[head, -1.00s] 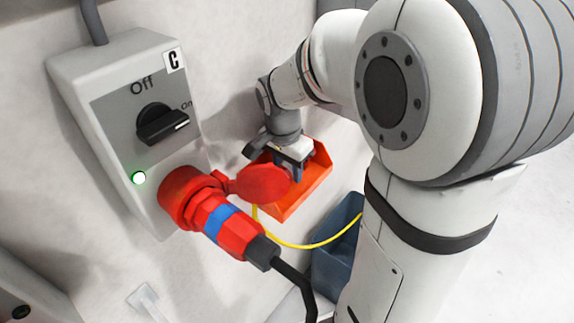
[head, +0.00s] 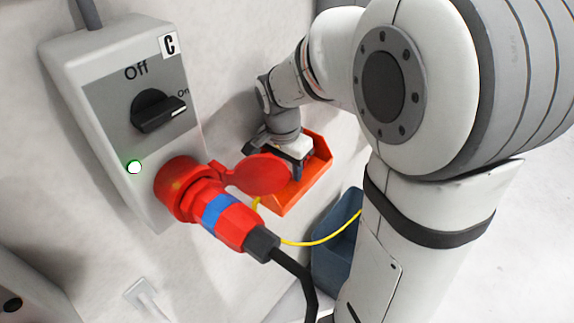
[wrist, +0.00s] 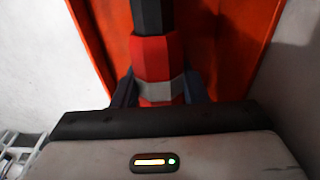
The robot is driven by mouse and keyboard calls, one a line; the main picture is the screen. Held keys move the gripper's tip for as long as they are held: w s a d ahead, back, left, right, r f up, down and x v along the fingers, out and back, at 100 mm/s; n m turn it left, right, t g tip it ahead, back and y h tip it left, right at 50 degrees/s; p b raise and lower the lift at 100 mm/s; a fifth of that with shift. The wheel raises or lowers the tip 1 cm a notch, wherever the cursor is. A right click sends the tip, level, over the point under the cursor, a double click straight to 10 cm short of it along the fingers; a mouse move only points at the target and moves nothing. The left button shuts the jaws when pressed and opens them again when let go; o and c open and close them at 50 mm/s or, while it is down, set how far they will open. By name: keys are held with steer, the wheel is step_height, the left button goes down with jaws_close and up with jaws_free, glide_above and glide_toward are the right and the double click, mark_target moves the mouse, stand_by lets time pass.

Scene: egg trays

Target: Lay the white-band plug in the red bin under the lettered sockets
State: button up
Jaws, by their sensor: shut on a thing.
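The white-band plug (wrist: 152,58) shows in the wrist view, with a red body, a pale grey-white band and a black end pointing away from me. My gripper (wrist: 160,88) is shut on it around the band, one dark finger on each side. The red bin (wrist: 238,45) lies behind the plug in the wrist view. In the head view the orange-red bin (head: 314,178) is against the wall, with my gripper (head: 295,170) at its opening. The plug is hidden there by my gripper and a red socket lid. Whether the plug touches the bin floor I cannot tell.
Socket box C (head: 140,110) stands in front, its switch at On and green light lit. A red plug with a blue band (head: 222,216) sits in its socket, beside the open red lid (head: 255,175). A blue-grey bin (head: 335,245) and yellow cable (head: 325,238) are below.

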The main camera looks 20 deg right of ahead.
steer(key=o, duration=0.7)
steer(key=shift+o, duration=0.2)
steer(key=r, duration=0.7)
steer(key=shift+s+a+r, duration=0.25)
steer(key=shift+a+r, duration=0.15)
steer(key=s+r+n+t+y+p, duration=0.1)
steer(key=s+r+n+t+p, duration=0.2)
steer(key=s+r+n+p, duration=0.7)
steer(key=s+r+p, duration=0.4)
steer(key=p, duration=0.1)
steer(key=shift+s+d+n, duration=0.2)
steer(key=shift+d+n, duration=0.15)
steer(key=shift+n, duration=0.05)
